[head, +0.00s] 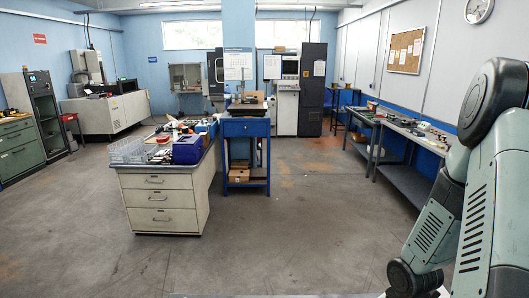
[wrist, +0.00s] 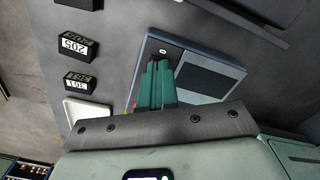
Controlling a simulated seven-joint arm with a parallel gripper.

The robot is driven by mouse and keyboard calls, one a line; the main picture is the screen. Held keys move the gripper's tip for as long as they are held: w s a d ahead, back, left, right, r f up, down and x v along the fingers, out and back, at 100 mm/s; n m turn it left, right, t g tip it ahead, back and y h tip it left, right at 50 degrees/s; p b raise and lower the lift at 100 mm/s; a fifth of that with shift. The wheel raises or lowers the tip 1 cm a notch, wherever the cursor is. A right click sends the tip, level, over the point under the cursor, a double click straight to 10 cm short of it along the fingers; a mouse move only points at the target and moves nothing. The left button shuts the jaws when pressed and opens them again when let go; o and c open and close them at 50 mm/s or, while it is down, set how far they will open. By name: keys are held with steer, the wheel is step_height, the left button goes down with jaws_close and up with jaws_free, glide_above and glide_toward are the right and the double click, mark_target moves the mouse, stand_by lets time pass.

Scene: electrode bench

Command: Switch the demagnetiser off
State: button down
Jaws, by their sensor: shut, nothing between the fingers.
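In the wrist view a blue-grey flat box with a dark panel (wrist: 208,82) lies beyond my gripper; it looks like the demagnetiser. Its top bears a small light-coloured mark near its upper left corner. My gripper (wrist: 158,66) is shut and empty, its green fingers side by side over the left part of the box. In the head view the gripper is out of frame and I cannot pick out the demagnetiser.
In the wrist view black blocks with white number labels (wrist: 80,46) and a white pad (wrist: 88,112) lie left of the box. In the head view a cluttered drawer cabinet (head: 160,197), a blue stand (head: 246,127) and right-hand benches (head: 408,134) surround open floor (head: 290,235).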

steer(key=shift+f, duration=0.65)
steer(key=shift+r, duration=3)
step_height(320, 180, down, 6)
steer(key=shift+r, duration=0.1)
